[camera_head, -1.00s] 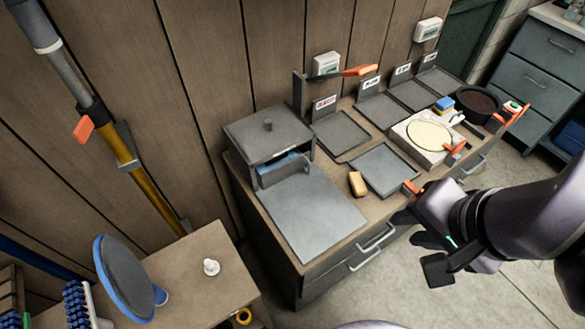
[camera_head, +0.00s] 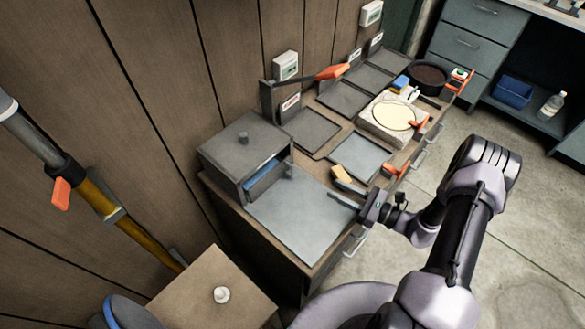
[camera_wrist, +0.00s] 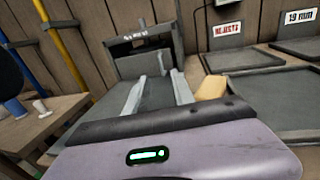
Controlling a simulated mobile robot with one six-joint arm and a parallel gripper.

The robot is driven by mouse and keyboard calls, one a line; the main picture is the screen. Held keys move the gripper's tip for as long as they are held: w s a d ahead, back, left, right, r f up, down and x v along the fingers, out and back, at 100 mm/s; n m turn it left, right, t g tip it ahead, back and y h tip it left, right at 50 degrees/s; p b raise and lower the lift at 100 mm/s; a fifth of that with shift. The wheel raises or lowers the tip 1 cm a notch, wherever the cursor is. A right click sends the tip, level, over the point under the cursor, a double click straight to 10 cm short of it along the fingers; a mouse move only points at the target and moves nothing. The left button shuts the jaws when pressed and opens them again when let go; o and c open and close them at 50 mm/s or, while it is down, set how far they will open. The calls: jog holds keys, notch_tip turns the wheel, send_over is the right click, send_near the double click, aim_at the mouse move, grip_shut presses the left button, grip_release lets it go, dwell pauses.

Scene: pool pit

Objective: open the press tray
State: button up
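The press appears to be the dark grey metal box (camera_head: 243,150) with a lid knob, at the near-left end of the bench. Its front is partly open, with a blue thing (camera_head: 266,179) inside and a small upright grey piece (camera_head: 290,171) at its front right corner. The box also shows in the wrist view (camera_wrist: 146,66), past my fingers, with a label too small to read. A flat grey plate (camera_head: 300,222) lies before it. My gripper (camera_head: 334,187) is open and empty above the plate's right side, pointing at the box. Both fingers show apart in the wrist view (camera_wrist: 158,84).
A tan block (camera_head: 341,174) lies beside my fingers. Grey trays (camera_head: 311,131), an orange-handled lever (camera_head: 333,72), a pale block with a round disc (camera_head: 390,113) and a dark bowl (camera_head: 430,75) stand farther along. A low table (camera_head: 200,290) is at lower left.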

jog(key=b+x, duration=0.2)
jog(key=x, duration=1.2)
jog(key=shift+w+a, duration=0.1)
jog(key=shift+a, duration=0.2)
grip_shut()
jog(key=shift+f, duration=0.1)
dwell(0.5)
